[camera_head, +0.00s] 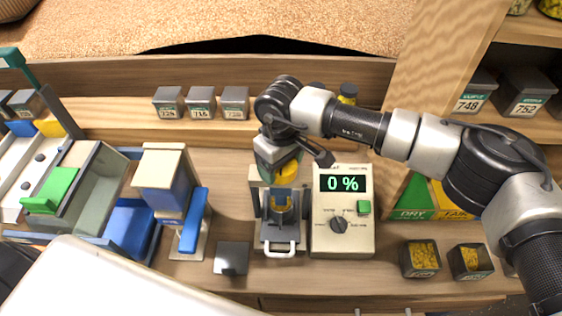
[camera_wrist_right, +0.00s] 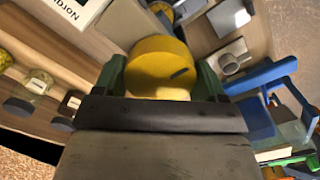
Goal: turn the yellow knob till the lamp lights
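The yellow knob (camera_wrist_right: 160,68) is round with a dark mark on its face; in the head view a part of it (camera_head: 287,170) shows beneath my right gripper. It sits on the small machine (camera_head: 282,235) with a white front handle. My right gripper (camera_wrist_right: 161,80) has its two fingers on either side of the knob, seemingly against it. In the head view the right gripper (camera_head: 283,165) points down over the machine, and its fingertips are mostly hidden. I cannot make out a lit lamp. My left gripper is not in view.
A beige control box (camera_head: 343,245) with a green "0 %" display, a dark dial and a green button stands right of the machine. A blue and beige unit (camera_head: 165,185) stands to the left. Small bins (camera_head: 420,258) with yellow pieces stand at the right.

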